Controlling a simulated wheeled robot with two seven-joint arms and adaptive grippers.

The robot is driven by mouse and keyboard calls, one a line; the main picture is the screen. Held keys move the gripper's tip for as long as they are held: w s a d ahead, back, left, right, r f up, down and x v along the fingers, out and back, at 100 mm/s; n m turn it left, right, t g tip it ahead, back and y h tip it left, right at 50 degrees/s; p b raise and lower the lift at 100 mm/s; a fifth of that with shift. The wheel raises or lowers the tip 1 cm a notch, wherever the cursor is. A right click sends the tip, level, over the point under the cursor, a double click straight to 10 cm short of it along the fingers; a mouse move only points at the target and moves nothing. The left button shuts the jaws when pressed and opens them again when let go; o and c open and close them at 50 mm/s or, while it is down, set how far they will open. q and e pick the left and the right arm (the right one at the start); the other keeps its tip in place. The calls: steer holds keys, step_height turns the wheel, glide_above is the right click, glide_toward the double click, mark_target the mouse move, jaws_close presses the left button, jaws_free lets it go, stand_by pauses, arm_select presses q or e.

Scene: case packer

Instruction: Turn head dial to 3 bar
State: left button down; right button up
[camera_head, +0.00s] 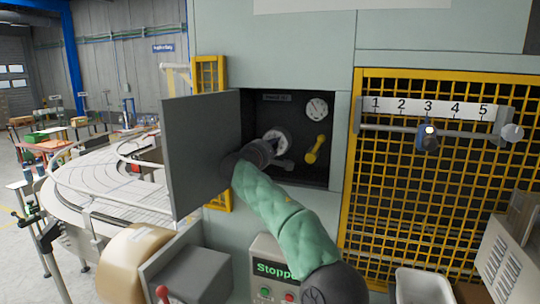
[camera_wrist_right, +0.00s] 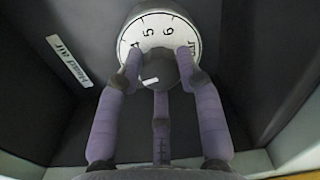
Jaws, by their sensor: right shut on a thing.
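The head dial (camera_head: 284,136) is a white disc inside the dark open recess of the machine. In the right wrist view its face (camera_wrist_right: 158,40) shows the figures 4, 5 and 6, and a partly cut-off marking at the right. My right gripper (camera_head: 268,146) reaches into the recess in front of the dial. In the right wrist view the purple fingers of this gripper (camera_wrist_right: 160,76) close around the dark round knob (camera_wrist_right: 155,68) at the dial's centre. The pointer setting cannot be read clearly. My left gripper is not in view.
A grey door (camera_head: 203,150) stands open left of my arm. A round gauge (camera_head: 317,108) and a yellow handle (camera_head: 315,150) sit right of the dial. A numbered scale (camera_head: 428,107) with a blue slider (camera_head: 427,138) near 3 crosses the yellow mesh guard (camera_head: 400,205).

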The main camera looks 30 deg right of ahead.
steer(key=shift+m+b, duration=0.5)
steer(key=shift+m, duration=0.3)
steer(key=o, duration=1.1)
steer(key=shift+d, duration=0.1)
steer(key=shift+o, duration=0.2)
steer(key=shift+s, duration=0.1)
steer(key=v, duration=1.2)
steer(key=shift+f, duration=0.1)
